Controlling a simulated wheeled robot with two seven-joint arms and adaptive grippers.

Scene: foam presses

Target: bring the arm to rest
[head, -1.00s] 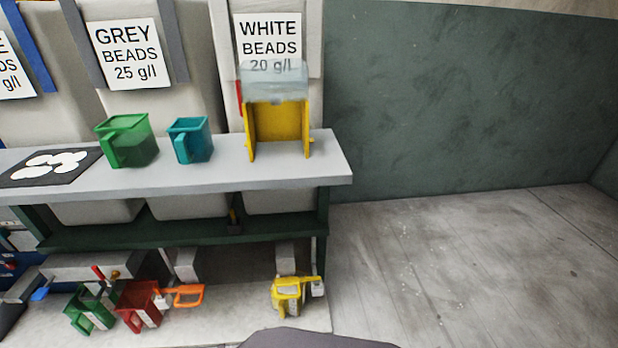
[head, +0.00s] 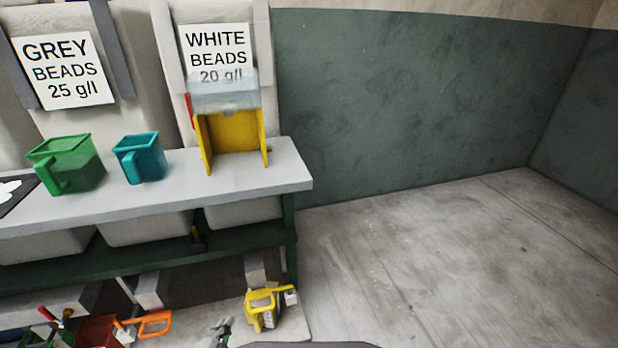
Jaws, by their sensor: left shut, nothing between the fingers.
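My left gripper (head: 218,332) shows at the bottom edge of the head view, left of the middle. Only its tip end is in the picture; it looks shut and holds nothing. It is low, in front of the bench and left of a yellow jug-like container (head: 263,308), apart from it in the picture. The rest of my left arm is below the frame. My right gripper is not in view.
A grey bench (head: 200,195) carries a green jug (head: 68,165), a teal jug (head: 140,158) and a yellow stand (head: 234,140). Red (head: 97,332) and orange (head: 155,322) items are low at left. The floor (head: 450,260) at right is clear.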

